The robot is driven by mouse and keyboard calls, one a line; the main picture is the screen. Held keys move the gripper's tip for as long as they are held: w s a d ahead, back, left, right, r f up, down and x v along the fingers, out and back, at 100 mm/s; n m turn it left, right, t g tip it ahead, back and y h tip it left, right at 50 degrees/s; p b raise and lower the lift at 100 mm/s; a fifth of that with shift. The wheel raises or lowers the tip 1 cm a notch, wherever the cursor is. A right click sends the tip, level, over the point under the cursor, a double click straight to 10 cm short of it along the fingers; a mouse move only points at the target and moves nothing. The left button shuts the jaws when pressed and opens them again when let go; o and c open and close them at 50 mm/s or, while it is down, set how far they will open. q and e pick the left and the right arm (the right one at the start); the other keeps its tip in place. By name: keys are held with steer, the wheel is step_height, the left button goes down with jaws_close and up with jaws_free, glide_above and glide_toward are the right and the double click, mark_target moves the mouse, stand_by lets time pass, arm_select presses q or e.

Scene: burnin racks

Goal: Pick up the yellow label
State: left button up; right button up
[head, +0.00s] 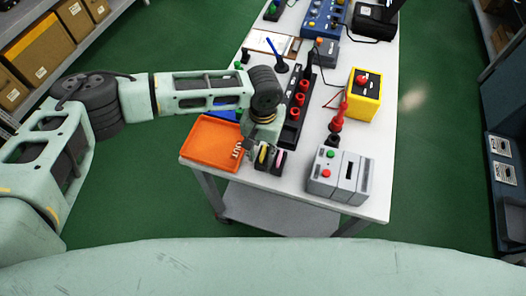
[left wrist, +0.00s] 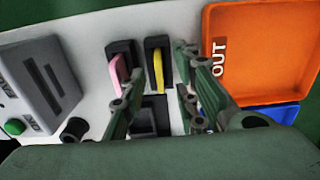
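The yellow label (head: 262,155) stands upright in a small black holder at the near edge of the table. In the left wrist view the yellow label (left wrist: 158,70) shows as a thin strip in the black holder (left wrist: 157,42). My left gripper (head: 262,136) is just above and behind it. In the left wrist view my left gripper's fingers (left wrist: 155,100) are spread apart and empty, with the label in line with the gap between them. I cannot tell how much height separates them. My right gripper is not in view.
A pink label (left wrist: 116,70) in a like holder is close beside the yellow one. An orange OUT tray (head: 212,142) is to the left in the head view. A grey box with buttons (head: 340,174) is to the right, and a black rack with red parts (head: 299,105) is behind.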

arm_select(q)
steer(key=shift+f, duration=0.8)
steer(key=shift+c, duration=0.3)
steer(key=c, duration=0.6)
jaws_close()
